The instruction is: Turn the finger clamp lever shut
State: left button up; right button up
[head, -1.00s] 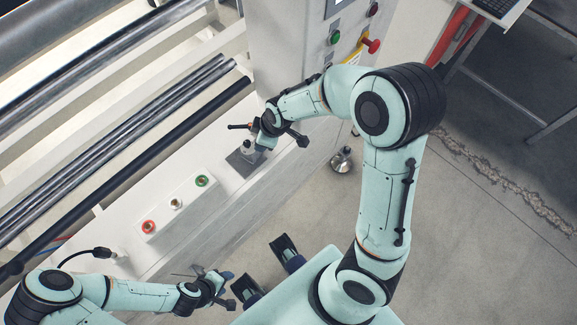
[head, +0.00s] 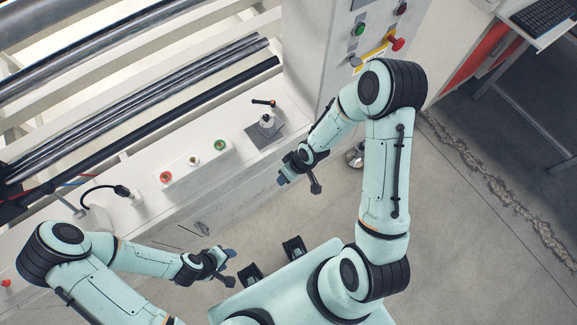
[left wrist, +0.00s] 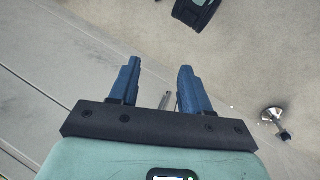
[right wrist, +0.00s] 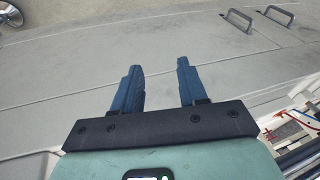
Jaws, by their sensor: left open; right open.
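The finger clamp (head: 266,121) stands on a dark square plate (head: 263,136) on the white machine ledge in the head view. Its black lever (head: 263,102) lies roughly level across the top, with an orange mark near its right end. My right gripper (head: 282,180) is open and empty, off the ledge's front side and apart from the clamp; its open fingers also show in the right wrist view (right wrist: 160,68). My left gripper (head: 229,264) is open and empty, low in front of the machine; it also shows in the left wrist view (left wrist: 157,70). Neither wrist view shows the clamp.
A white box with red, pale and green buttons (head: 193,160) sits on the ledge left of the clamp. A control column (head: 325,50) with a red stop knob (head: 397,44) rises behind. Dark rollers (head: 140,105) run at the left. Open floor lies at the right.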

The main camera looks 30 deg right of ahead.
pick_arm(q)
jog(key=shift+s+a+r, duration=0.1)
jog(key=shift+s+r, duration=0.25)
pick_arm(e)
jog(key=shift+s+a+f+m+y, duration=0.25)
jog(key=shift+s+a, duration=0.15)
jog(key=shift+s, duration=0.15)
jog(key=shift+s+a+f+m+y, duration=0.15)
jog(key=shift+s+a+m, duration=0.1)
jog(key=shift+s+a, duration=0.25)
jog(key=shift+d, duration=0.1)
